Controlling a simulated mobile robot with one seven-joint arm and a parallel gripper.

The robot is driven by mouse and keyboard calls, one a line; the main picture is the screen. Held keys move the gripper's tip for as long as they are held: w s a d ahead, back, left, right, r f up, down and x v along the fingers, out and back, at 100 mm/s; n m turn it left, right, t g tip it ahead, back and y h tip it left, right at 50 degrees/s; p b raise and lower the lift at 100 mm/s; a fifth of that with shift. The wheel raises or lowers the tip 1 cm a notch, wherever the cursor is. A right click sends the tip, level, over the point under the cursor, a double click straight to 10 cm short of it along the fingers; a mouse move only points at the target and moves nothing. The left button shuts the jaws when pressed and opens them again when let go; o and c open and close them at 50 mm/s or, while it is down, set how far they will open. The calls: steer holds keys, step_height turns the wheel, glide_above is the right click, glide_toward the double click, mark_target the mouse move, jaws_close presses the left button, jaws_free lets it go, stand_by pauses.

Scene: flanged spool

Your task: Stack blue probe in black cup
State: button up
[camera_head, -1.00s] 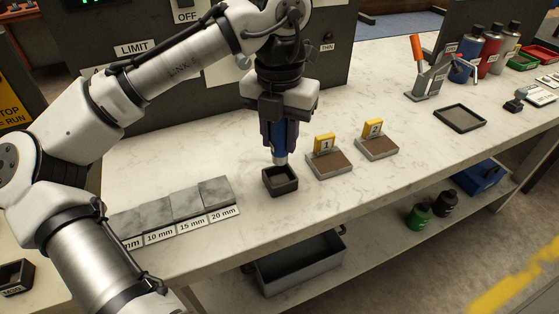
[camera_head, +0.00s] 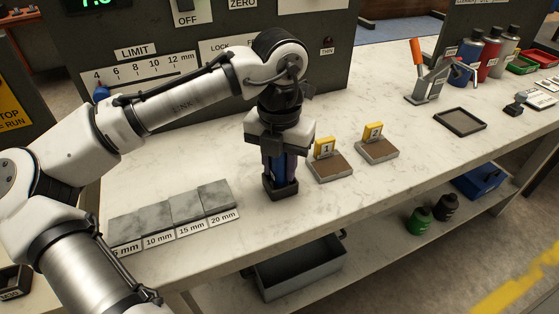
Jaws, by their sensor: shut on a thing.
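The blue probe (camera_head: 280,170) is upright in my gripper (camera_head: 280,163), which is shut on it and points straight down. The black cup (camera_head: 281,190) stands on the white bench top right under the probe. The probe's lower end is at the cup's opening and appears to be inside it; the cup's walls hide the tip, so I cannot tell how deep it sits. The gripper's fingers come down close to the cup's rim.
Brown-topped blocks tagged 1 (camera_head: 329,167) and 2 (camera_head: 377,151) stand just right of the cup. Grey thickness plates (camera_head: 172,216) lie to the left. A grey panel (camera_head: 215,65) rises behind. A flat dark tray (camera_head: 460,121) and a toggle clamp (camera_head: 428,82) are farther right.

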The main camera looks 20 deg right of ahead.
steer(key=o, duration=1)
steer(key=shift+c, duration=0.2)
steer(key=shift+r, duration=0.1)
step_height(320, 180, up, 12)
steer(key=shift+r+p, duration=0.25)
steer(key=shift+p, duration=0.3)
steer(key=shift+s, duration=0.1)
